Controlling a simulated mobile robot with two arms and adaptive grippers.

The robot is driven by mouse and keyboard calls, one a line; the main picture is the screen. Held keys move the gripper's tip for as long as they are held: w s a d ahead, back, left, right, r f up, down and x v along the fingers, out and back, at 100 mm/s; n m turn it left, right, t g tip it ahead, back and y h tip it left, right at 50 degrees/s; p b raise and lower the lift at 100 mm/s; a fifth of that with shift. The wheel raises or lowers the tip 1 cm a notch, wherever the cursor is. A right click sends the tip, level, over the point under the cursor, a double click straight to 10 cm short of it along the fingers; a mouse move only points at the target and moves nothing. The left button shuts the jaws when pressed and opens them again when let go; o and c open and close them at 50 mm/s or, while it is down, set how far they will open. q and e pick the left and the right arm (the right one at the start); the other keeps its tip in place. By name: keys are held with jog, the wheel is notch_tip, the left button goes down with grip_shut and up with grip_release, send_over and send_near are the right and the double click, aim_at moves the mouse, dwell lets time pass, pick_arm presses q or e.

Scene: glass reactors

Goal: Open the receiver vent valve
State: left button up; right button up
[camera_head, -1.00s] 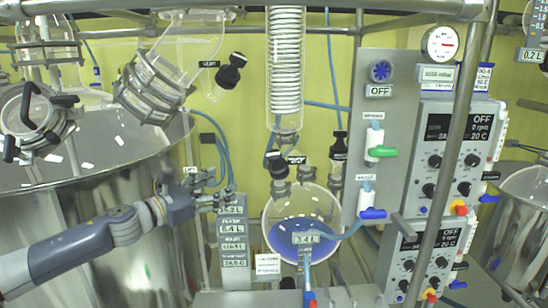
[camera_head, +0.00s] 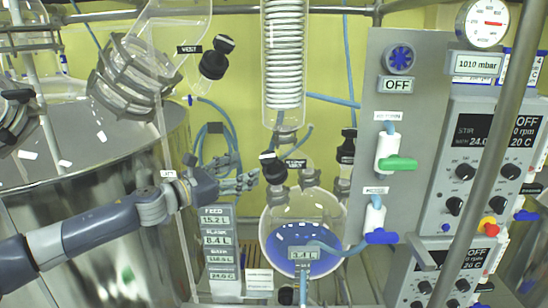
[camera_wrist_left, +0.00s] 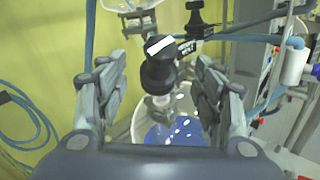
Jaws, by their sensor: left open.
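The receiver is a round glass flask (camera_head: 305,215) with blue liquid, below the coiled condenser in the head view. Its vent valve has a black knob (camera_head: 272,168) on the flask's upper left, beside a small label reading VENT (camera_head: 295,163). My left gripper (camera_head: 251,181) is open, just left of the black knob. In the left wrist view, the black knob with a white bar on top (camera_wrist_left: 158,66) stands between the spread fingers (camera_wrist_left: 157,80), with gaps at both sides. The flask (camera_wrist_left: 170,125) shows beneath it. My right gripper is out of view.
Another vent knob (camera_head: 216,58) is higher up on the left vessel. A panel (camera_head: 415,130) with green and blue valve handles stands right of the flask. A blue hose (camera_head: 340,252) crosses the flask front. A large steel vessel (camera_head: 100,150) is at left.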

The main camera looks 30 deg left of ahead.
aim_at(264, 158)
pick_arm(q)
jog(key=w+p, duration=0.2)
jog(key=w, duration=0.1)
jog(key=shift+d+r+p, duration=0.3)
jog(key=shift+r+p, duration=0.1)
jog(key=shift+w+d+r+p, duration=0.1)
jog(key=shift+w+d+p, duration=0.2)
jog(key=shift+w+p, duration=0.2)
jog(key=shift+w+d+p, duration=0.1)
jog(key=shift+w+p, duration=0.5)
jog(key=shift+p, duration=0.05)
jog(key=shift+p+x, duration=0.95)
jog(key=shift+x, duration=0.3)
jog(key=shift+w+d+f+p, duration=0.1)
jog(key=shift+w+f+p, duration=0.1)
jog(key=shift+w, duration=0.2)
jog(key=shift+w+d+f+p, duration=0.1)
jog(key=shift+w+d+p, duration=0.1)
jog(key=shift+w, duration=0.25)
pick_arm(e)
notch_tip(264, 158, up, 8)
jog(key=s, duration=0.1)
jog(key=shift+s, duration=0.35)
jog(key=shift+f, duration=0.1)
